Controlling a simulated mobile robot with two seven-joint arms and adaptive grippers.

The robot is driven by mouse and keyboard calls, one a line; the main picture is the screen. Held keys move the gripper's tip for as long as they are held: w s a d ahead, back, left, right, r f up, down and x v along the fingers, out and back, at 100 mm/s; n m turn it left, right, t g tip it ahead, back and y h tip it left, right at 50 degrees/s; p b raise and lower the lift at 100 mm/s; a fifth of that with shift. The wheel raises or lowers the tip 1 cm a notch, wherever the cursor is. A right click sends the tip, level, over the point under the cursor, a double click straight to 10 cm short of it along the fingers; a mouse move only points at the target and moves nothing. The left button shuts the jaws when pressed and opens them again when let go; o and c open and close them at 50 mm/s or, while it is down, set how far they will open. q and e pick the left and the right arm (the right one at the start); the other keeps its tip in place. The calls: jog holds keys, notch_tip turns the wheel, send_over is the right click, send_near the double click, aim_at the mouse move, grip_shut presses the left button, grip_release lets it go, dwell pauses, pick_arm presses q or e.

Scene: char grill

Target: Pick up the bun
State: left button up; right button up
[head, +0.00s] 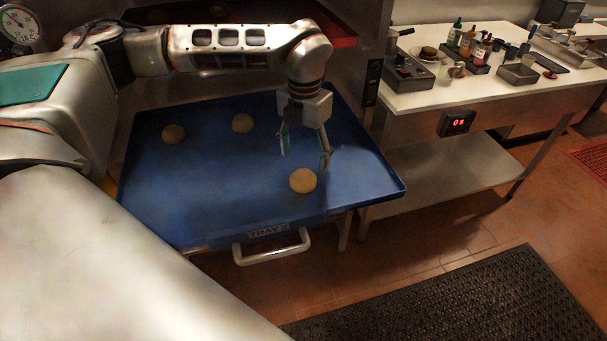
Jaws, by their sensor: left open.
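The nearest bun (303,181) is toward the tray's front right. I cannot tell the exact height of the fingertips above the tray. My right gripper is not in view.
The tray has a raised rim and a front handle (272,247). A white counter (440,97) with bottles (467,42) and small containers stands to the right, above a lower shelf (450,168). A black mat (470,305) lies on the tiled floor.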

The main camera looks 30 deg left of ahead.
aim_at(303, 174)
pick_arm(q)
jog(key=f, duration=0.6)
jog(key=shift+s+d+f+p, duration=0.1)
jog(key=shift+s+f+p, duration=0.15)
jog(key=shift+s+p, duration=0.1)
jog(key=c, duration=1.2)
